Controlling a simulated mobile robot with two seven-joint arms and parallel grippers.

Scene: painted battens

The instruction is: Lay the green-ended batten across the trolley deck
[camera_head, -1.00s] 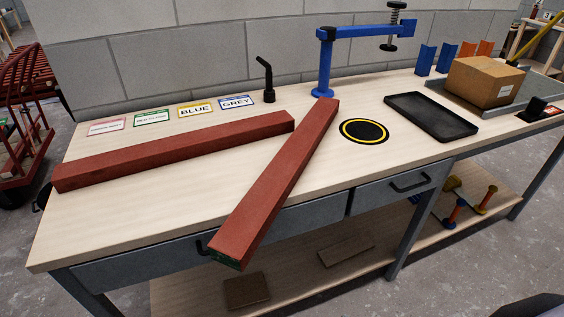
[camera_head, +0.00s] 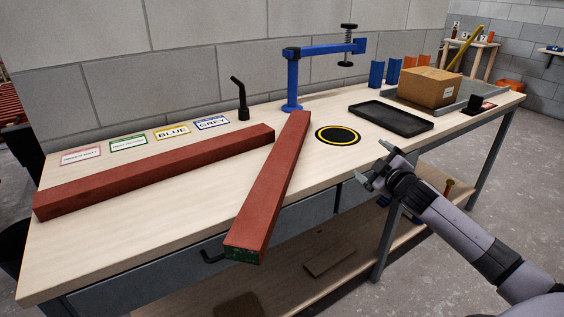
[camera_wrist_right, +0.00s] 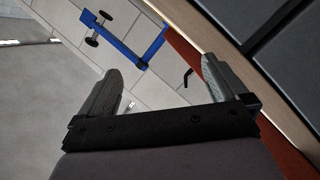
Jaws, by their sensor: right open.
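The green-ended batten (camera_head: 270,185) is red with a green near end face. It lies on the workbench (camera_head: 175,235), its near end jutting past the front edge and its far end by the blue clamp's base. A second red batten (camera_head: 150,172) lies along the bench to the left; no green shows on it. My right gripper (camera_head: 370,170) is open and empty, in front of the bench edge, to the right of the green-ended batten and apart from it. Its open fingers show in the right wrist view (camera_wrist_right: 160,85). My left gripper is out of view. A red slatted trolley (camera_head: 10,115) shows partly at the left edge.
A blue clamp (camera_head: 292,80) stands behind the batten's far end. A black lever (camera_head: 242,100), several label cards (camera_head: 172,133), a yellow-ringed black disc (camera_head: 338,135), a black tray (camera_head: 392,118) and a cardboard box (camera_head: 430,87) are on the bench. Bare bench top lies between the battens.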

